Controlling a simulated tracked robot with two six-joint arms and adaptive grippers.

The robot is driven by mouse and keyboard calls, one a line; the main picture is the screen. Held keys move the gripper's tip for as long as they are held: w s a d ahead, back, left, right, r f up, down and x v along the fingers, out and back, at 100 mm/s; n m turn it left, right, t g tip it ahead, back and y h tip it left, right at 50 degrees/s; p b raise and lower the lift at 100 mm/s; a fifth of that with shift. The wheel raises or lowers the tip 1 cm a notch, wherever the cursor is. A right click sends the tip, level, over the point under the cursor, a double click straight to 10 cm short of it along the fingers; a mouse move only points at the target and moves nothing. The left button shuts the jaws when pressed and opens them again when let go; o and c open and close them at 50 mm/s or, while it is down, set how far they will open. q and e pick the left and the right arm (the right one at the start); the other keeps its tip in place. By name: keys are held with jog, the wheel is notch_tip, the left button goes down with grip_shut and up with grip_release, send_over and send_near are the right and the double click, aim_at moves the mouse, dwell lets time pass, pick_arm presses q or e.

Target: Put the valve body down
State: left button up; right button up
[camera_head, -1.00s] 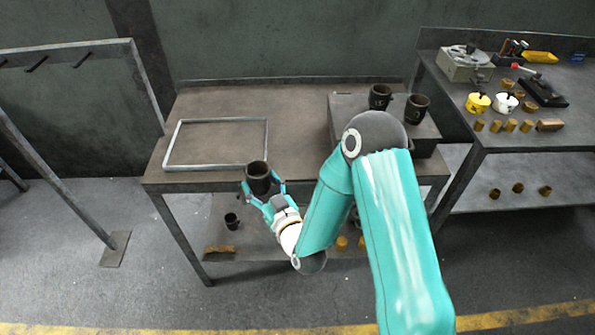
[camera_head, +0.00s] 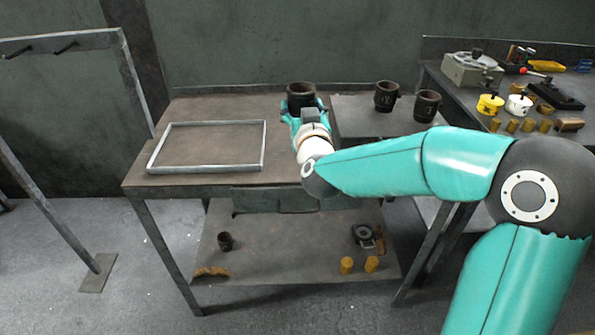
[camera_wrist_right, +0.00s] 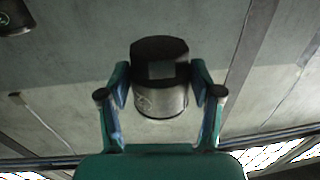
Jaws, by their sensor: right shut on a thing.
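The valve body (camera_head: 301,93) is a dark, cup-like cylinder. My right gripper (camera_head: 303,108) is shut on it, and in the head view both are over the table near its middle, right of the metal frame. In the right wrist view the valve body (camera_wrist_right: 160,78) sits between the two fingers of the right gripper (camera_wrist_right: 160,90). Whether its base touches a surface cannot be told. The rectangular metal frame (camera_head: 210,169) lies on the table (camera_head: 200,105) at left, and the bare table shows inside it. My left gripper is not in view.
Two similar dark valve bodies (camera_head: 386,96) (camera_head: 427,105) stand on a raised grey block (camera_head: 360,118) to the right. A side bench (camera_head: 540,138) at right holds a grey device, pots and brass pieces. The lower shelf (camera_head: 290,245) holds a small dark cup and other parts.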

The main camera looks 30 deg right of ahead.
notch_tip(320, 180, down, 15)
jog(key=b, duration=0.2)
jog(key=shift+b, duration=0.35)
jog(key=shift+f, duration=0.1)
jog(key=o, duration=1.1)
jog(key=shift+s, duration=0.1)
jog(key=b+v, duration=1)
jog(key=v, duration=0.2)
jog(key=shift+b, duration=0.3)
